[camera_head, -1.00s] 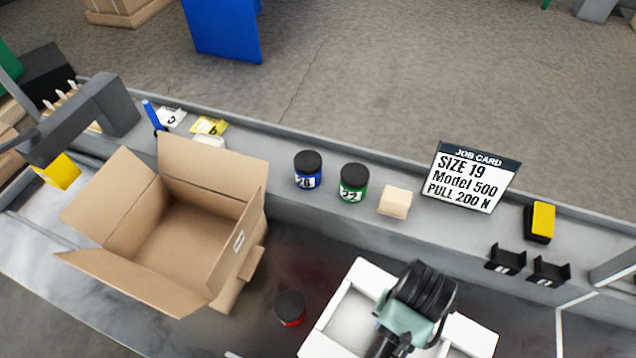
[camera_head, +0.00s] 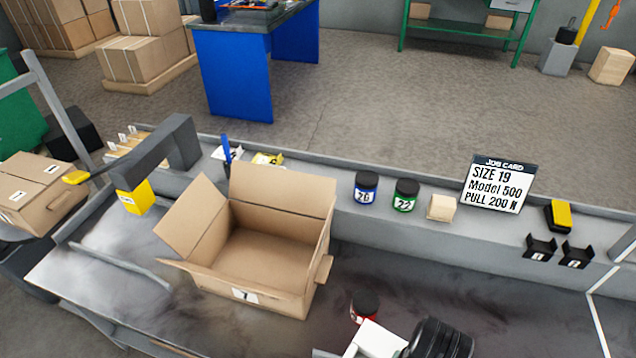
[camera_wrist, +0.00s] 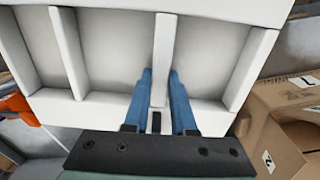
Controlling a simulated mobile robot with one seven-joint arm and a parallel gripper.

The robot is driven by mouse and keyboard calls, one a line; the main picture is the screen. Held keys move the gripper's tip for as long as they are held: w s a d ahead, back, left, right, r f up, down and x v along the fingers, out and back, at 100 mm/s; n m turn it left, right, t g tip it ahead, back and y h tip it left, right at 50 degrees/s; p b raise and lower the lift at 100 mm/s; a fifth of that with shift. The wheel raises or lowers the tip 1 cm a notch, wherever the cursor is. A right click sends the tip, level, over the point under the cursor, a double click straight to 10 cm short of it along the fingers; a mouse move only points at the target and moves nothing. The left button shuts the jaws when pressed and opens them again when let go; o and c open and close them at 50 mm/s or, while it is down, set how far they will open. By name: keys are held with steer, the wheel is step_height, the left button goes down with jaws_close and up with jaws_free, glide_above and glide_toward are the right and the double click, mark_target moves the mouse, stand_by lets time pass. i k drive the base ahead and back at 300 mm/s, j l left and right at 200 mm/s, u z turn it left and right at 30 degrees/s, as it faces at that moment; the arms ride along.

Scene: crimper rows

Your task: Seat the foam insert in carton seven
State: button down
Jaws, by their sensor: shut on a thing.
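The foam insert (camera_head: 378,340) is white with divider walls and open compartments. In the head view only a corner shows at the bottom edge, right of the carton. In the wrist view the insert (camera_wrist: 110,50) fills the upper middle. My gripper (camera_wrist: 160,76) has its blue fingers shut on the insert's middle divider. The open brown carton (camera_head: 262,278) stands on the bench with flaps spread and a white label, apparently 7, on its front. Its inside looks empty. In the wrist view, a carton (camera_wrist: 262,125) with a label shows at right, apart from the insert.
A red jar with a black lid (camera_head: 364,306) stands between carton and insert. Blue (camera_head: 366,190) and green (camera_head: 405,196) jars, a beige block (camera_head: 441,208) and a job card (camera_head: 497,184) line the back ledge. A grey arch with a yellow box (camera_head: 135,198) stands left of the carton.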

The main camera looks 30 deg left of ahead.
mark_target(272, 248)
steer(key=k+u, duration=0.15)
steer(key=u, duration=0.95)
